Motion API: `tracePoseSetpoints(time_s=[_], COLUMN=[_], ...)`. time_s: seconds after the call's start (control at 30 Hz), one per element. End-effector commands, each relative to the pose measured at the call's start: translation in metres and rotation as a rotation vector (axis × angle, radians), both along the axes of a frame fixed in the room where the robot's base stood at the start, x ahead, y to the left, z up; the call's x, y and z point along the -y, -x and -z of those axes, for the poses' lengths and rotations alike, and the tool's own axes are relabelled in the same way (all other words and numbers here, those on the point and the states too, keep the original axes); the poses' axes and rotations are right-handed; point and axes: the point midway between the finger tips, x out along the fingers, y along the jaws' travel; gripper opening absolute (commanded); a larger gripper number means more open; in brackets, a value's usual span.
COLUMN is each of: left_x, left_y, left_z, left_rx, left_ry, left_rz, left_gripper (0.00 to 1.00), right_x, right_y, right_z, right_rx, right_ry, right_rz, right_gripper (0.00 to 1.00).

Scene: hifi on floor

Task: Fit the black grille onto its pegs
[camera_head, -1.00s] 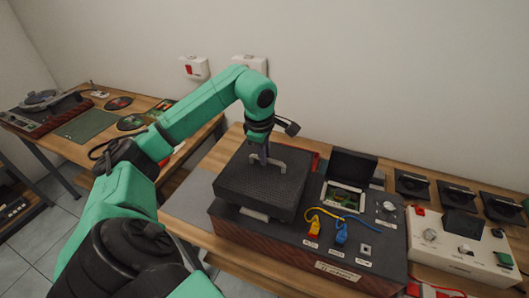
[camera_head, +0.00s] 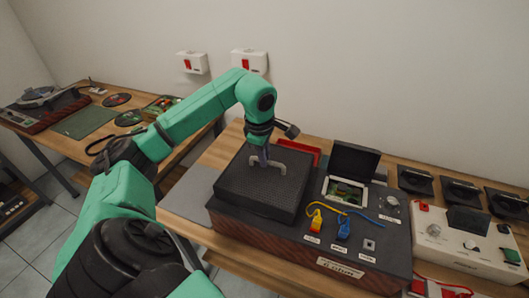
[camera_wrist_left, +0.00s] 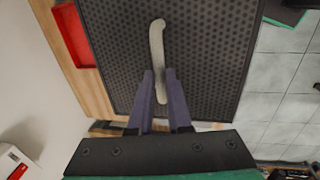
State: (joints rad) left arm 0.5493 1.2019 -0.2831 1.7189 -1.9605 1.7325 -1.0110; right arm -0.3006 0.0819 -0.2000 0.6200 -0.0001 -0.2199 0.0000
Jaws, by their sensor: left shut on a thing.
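The black grille (camera_head: 245,190) is a square, perforated panel with a pale curved handle (camera_head: 293,158) on top. It lies over the left part of the long dark hifi unit (camera_head: 330,250); I cannot tell whether it is seated, and any pegs are hidden. My left gripper (camera_head: 264,155) is shut on the handle from above. In the left wrist view the fingers (camera_wrist_left: 161,88) pinch the pale handle (camera_wrist_left: 157,45), with the grille's dotted face (camera_wrist_left: 205,60) behind it. My right gripper is not in view.
Right of the grille, the unit carries an open-lidded compartment (camera_head: 346,190), a yellow plug (camera_head: 316,222) and a blue plug (camera_head: 343,230). A red tray (camera_head: 305,150) lies behind the grille. A white device (camera_head: 465,240) stands at right. A second table (camera_head: 75,120) is at left.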

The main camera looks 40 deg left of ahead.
Motion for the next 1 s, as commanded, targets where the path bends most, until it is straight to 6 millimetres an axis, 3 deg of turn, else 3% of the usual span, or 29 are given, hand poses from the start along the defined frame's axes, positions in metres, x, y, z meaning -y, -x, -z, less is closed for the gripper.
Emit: tracePoseSetpoints(time_s=[0.43, 0.73, 0.77, 0.8, 0.83, 1.0], left_x=[0.000, 0.000, 0.000, 0.000, 0.000, 0.000], left_y=[0.000, 0.000, 0.000, 0.000, 0.000, 0.000], left_z=[0.017, 0.018, 0.018, 0.018, 0.018, 0.018], left_rx=[0.000, 0.000, 0.000, 0.000, 0.000, 0.000], left_ry=[0.000, 0.000, 0.000, 0.000, 0.000, 0.000], left_rz=[0.000, 0.000, 0.000, 0.000, 0.000, 0.000], left_gripper=[0.00, 0.00, 0.28, 0.43, 0.52, 0.52], right_x=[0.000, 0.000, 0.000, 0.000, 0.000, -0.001], right_y=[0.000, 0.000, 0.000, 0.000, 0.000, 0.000], right_z=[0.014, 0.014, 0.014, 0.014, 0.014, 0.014], right_rx=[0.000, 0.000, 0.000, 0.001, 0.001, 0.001], right_ry=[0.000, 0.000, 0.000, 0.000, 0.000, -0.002], right_rz=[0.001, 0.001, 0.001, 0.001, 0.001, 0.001], right_gripper=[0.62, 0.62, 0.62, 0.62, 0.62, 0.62])
